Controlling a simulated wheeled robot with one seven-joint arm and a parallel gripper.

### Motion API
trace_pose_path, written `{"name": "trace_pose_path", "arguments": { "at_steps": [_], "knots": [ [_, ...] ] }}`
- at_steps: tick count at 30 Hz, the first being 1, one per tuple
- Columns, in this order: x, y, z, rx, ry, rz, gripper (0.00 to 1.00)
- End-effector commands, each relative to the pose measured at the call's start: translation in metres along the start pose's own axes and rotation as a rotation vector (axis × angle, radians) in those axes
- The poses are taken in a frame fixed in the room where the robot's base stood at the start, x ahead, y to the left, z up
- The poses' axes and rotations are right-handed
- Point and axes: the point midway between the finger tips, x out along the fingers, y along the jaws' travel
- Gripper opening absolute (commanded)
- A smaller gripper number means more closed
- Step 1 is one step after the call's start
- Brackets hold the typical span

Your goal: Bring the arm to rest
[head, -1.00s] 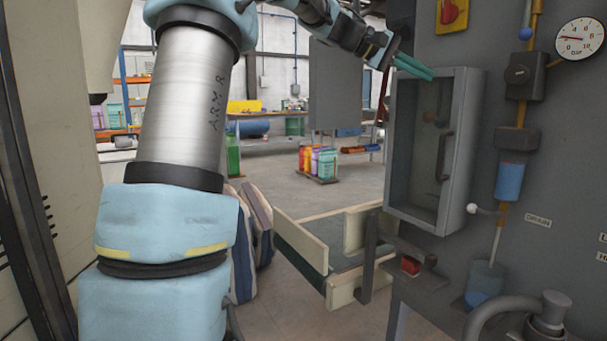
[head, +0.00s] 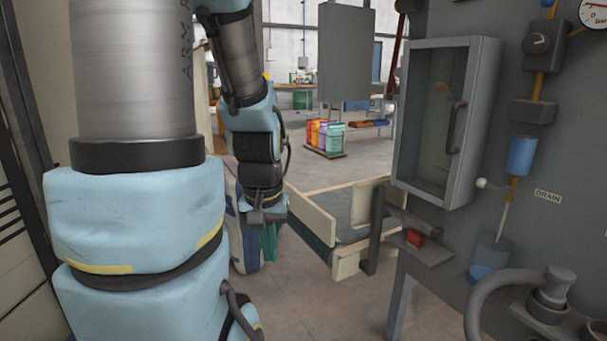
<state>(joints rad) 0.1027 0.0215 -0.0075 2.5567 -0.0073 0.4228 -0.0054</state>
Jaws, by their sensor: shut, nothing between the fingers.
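My gripper (head: 269,243) hangs from my folded arm, left of the picture's middle, with its teal fingers pointing down. The fingers are together and empty. It shows in front of a striped sack (head: 243,232), whose left part is hidden by my arm. Whether the fingers touch the sack cannot be told.
A low wooden-sided frame (head: 310,213) stands right of my gripper. The grey machine panel (head: 555,110) fills the right, with a glass-fronted cabinet (head: 428,125), a small shelf with a red block (head: 414,238) and a bent pipe (head: 480,305). Open floor (head: 310,300) lies between.

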Motion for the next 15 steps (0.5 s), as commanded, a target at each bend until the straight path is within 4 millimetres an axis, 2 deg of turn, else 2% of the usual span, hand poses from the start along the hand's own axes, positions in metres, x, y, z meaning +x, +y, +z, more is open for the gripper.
{"name": "trace_pose_path", "arguments": {
  "at_steps": [2,8,15],
  "knots": [
    [-0.019,-0.001,0.0,0.003,0.0,-0.003,0.0],
    [-0.054,-0.001,-0.006,0.002,-0.001,-0.002,0.0],
    [-0.106,0.0,-0.013,0.002,-0.001,-0.001,0.0]
  ]
}}
